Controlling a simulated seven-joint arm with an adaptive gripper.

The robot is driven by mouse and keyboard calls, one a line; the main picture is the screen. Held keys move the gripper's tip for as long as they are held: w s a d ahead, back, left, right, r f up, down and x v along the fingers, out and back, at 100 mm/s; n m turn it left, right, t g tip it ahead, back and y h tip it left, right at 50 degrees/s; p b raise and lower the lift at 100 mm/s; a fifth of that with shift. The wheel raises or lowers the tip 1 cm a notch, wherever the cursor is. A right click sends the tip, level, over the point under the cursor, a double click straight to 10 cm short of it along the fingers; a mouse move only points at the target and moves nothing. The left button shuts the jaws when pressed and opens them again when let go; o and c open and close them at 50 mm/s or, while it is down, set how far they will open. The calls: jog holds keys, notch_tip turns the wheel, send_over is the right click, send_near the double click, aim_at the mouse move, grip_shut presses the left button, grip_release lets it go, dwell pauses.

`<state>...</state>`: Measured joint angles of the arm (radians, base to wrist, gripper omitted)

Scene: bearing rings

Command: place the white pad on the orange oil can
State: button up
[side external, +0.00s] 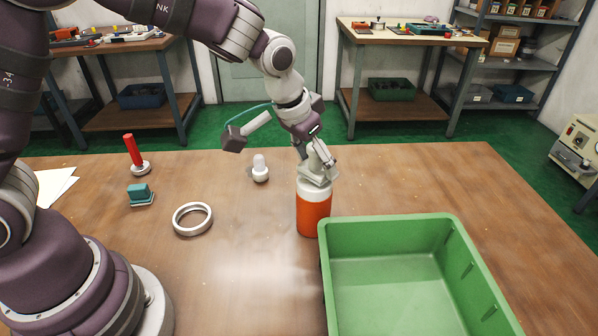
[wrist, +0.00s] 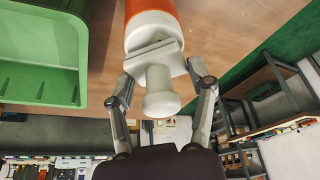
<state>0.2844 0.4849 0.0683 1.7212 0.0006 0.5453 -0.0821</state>
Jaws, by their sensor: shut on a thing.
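The orange oil can (side external: 313,212), with a white top, stands upright on the table against the left side of the green bin. It also shows at the top of the wrist view (wrist: 150,8). My gripper (side external: 319,164) is right above the can, pointing down. It is shut on the white pad (side external: 316,179), a pale plate with a rounded knob. In the wrist view the pad (wrist: 158,55) lies between my fingers (wrist: 160,75), over the can's white top. The pad looks slightly tilted; I cannot tell whether it rests on the can.
A green bin (side external: 337,228) stands right of the can. To the left lie a metal ring (side external: 178,221), a teal block (side external: 139,192), a red-handled piece (side external: 133,150) and a white knobbed piece (side external: 260,169). The table's right part is clear.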

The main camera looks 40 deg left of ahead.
jog(key=shift+f, duration=0.25)
jog(key=o, duration=1.2)
jog(key=shift+f, duration=0.1)
jog(key=shift+c, duration=0.2)
jog(key=a+v, duration=0.1)
jog(key=v, duration=1.2)
jog(key=s+a+f+n, duration=0.1)
jog(key=s+a, duration=0.1)
jog(key=s, duration=0.4)
jog(key=s+a+f+t, duration=0.1)
jog(key=s+a, duration=0.2)
jog(key=s, duration=0.3)
jog(key=shift+s+a+f+n+y, duration=0.2)
jog(key=shift+a+f+n+y, duration=0.1)
jog(key=shift+n, duration=0.1)
